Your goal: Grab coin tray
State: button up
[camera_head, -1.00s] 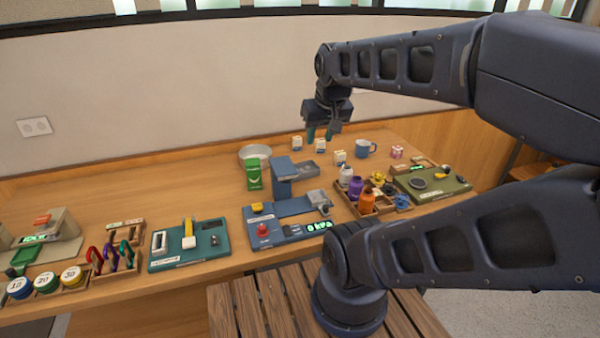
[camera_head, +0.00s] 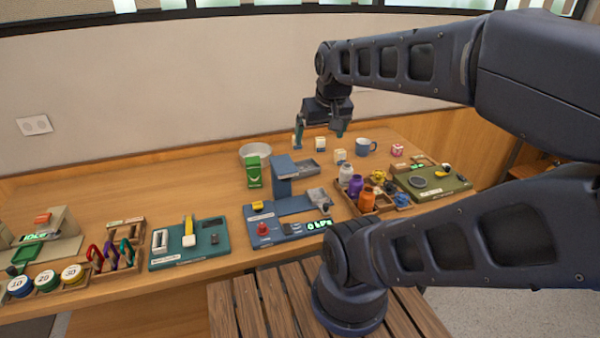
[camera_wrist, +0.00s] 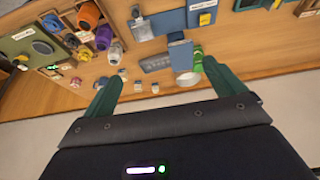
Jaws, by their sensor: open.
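No thing is clearly marked as the coin tray. My gripper (camera_head: 320,136) is open and empty, hanging above the back of the counter near several small cartons. In the wrist view its two green fingers (camera_wrist: 160,80) are spread wide and touch nothing.
A blue machine (camera_head: 290,228) with a display stands in front of the grey tray. A round metal bowl (camera_head: 254,152) and a green packet (camera_head: 254,172) are to the left. A blue mug (camera_head: 366,147) and a crate of bottles (camera_head: 372,208) are to the right. The back left counter is clear.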

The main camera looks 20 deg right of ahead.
jog(key=m+g+h, duration=0.3)
jog(key=m+h, duration=0.3)
jog(key=m, duration=1)
send_over(303, 170)
jog(key=a, duration=0.3)
notch_tip(303, 170, down, 25)
jog(key=shift+s+a+f, duration=0.1)
jog(key=shift+s+f, duration=0.05)
jog(key=shift+f, duration=1.05)
jog(key=shift+s+f, duration=0.15)
jog(key=shift+f, duration=1.05)
jog(key=shift+a+x, duration=0.15)
jog(key=shift+x, duration=0.95)
jog(key=shift+a+x, duration=0.15)
jog(key=shift+x, duration=0.95)
jog(key=shift+s+f, duration=0.1)
jog(key=shift+f, duration=0.05)
jog(key=c, duration=1.2)
